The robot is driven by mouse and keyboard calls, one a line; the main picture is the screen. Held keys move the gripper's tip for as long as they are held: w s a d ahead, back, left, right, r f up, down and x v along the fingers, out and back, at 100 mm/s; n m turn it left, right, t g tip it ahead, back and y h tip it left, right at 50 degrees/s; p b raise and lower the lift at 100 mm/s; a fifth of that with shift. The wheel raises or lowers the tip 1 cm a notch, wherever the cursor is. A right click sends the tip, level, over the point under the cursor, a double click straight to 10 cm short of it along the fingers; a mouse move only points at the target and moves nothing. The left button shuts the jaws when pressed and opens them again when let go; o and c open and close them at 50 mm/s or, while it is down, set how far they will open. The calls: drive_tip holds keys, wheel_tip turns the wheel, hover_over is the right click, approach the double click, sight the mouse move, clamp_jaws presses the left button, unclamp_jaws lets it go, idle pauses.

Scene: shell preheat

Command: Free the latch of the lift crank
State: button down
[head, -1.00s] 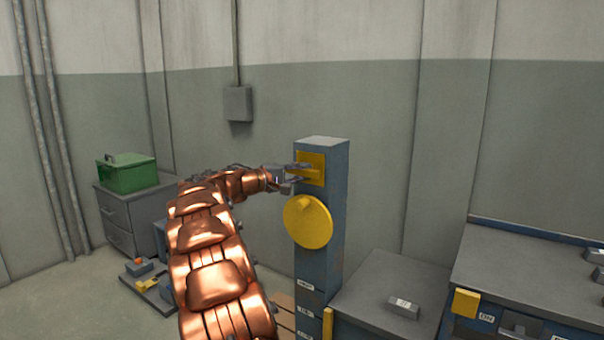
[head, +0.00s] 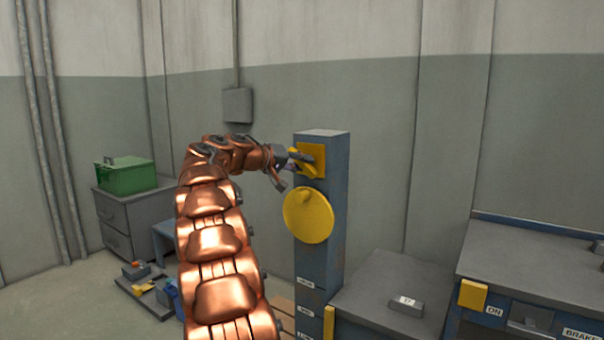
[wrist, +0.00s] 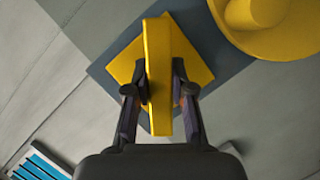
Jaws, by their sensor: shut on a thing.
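The latch is a yellow bar (head: 302,164) on a square yellow plate (head: 319,151), near the top of a blue post (head: 320,262). My gripper (head: 287,167) reaches it from the left. In the wrist view, my gripper (wrist: 158,92) has one dark finger on each side of the bar (wrist: 157,45) and is shut on it. The bar stands turned at an angle to the plate (wrist: 196,72) behind it. The lift crank, a round yellow disc with a knob (head: 307,215), is just below the latch. Part of the disc (wrist: 300,42) shows at the wrist view's top right.
A low grey bench (head: 375,290) with a small grey block (head: 407,307) is right of the post. A console with a yellow plate (head: 472,294) is farther right. A green box (head: 127,177) sits on a grey cabinet (head: 113,215) at left.

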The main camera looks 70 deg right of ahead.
drive_tip(key=m+t+b, duration=0.1)
drive_tip(key=m+b, duration=0.1)
drive_tip(key=m+t+b, duration=0.1)
drive_tip(key=b, duration=0.2)
drive_tip(key=shift+w+f+m+t, duration=0.15)
drive_tip(key=shift+f+m+t, duration=0.15)
drive_tip(key=shift+m, duration=0.1)
drive_tip(key=shift+r+m+t+b, duration=0.2)
drive_tip(key=shift+m+t+b, duration=0.3)
drive_tip(key=shift+m+b, duration=0.3)
drive_tip(key=shift+m+t+b, duration=0.3)
drive_tip(key=shift+m+t, duration=0.1)
drive_tip(key=shift+m, duration=0.1)
drive_tip(key=shift+r+m, duration=0.1)
drive_tip(key=shift+m, duration=0.3)
drive_tip(key=c, duration=1)
unclamp_jaws()
